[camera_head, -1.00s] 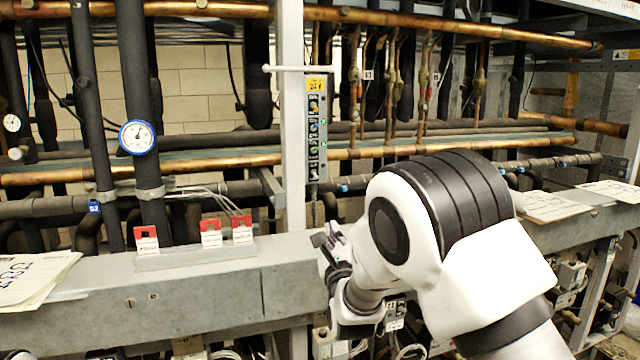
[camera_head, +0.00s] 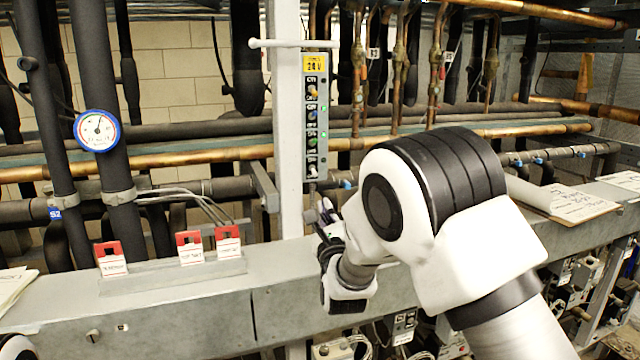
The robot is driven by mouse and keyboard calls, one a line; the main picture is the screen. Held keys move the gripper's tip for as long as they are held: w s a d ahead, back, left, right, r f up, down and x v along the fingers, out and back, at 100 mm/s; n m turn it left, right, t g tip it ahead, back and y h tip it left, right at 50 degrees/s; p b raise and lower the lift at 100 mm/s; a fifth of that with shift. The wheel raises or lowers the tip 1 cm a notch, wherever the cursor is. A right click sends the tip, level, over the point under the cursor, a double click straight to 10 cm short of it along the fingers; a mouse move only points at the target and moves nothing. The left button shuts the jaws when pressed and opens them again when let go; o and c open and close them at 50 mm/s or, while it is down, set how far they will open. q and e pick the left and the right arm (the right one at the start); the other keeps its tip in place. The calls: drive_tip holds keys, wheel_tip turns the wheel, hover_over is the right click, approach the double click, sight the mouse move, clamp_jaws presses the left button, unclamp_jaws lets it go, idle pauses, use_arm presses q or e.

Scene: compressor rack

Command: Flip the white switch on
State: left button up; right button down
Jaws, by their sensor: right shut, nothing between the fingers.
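A narrow switch panel (camera_head: 316,130) with a yellow 24 V label is fixed to the upright white post. It carries a column of small coloured switches. The white switch (camera_head: 312,169) is the lowest one; its exact lever position is too small to tell. My right gripper (camera_head: 326,212) is shut and empty, just below the panel and slightly right of the post. Its fingertips point up toward the panel, apart from the white switch in the picture. My own wrist partly hides the gripper. My left gripper is not in view.
A grey metal beam (camera_head: 190,308) runs across the front below the panel, with red-and-white tags (camera_head: 190,248) on it. A white horizontal bar (camera_head: 300,43) crosses the post above the panel. Copper and black pipes fill the space behind. A clipboard (camera_head: 583,203) lies at right.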

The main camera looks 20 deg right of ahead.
sight(314, 173)
drive_tip(key=p+x, duration=0.4)
drive_tip(key=x, duration=0.5)
drive_tip(key=shift+w, duration=0.3)
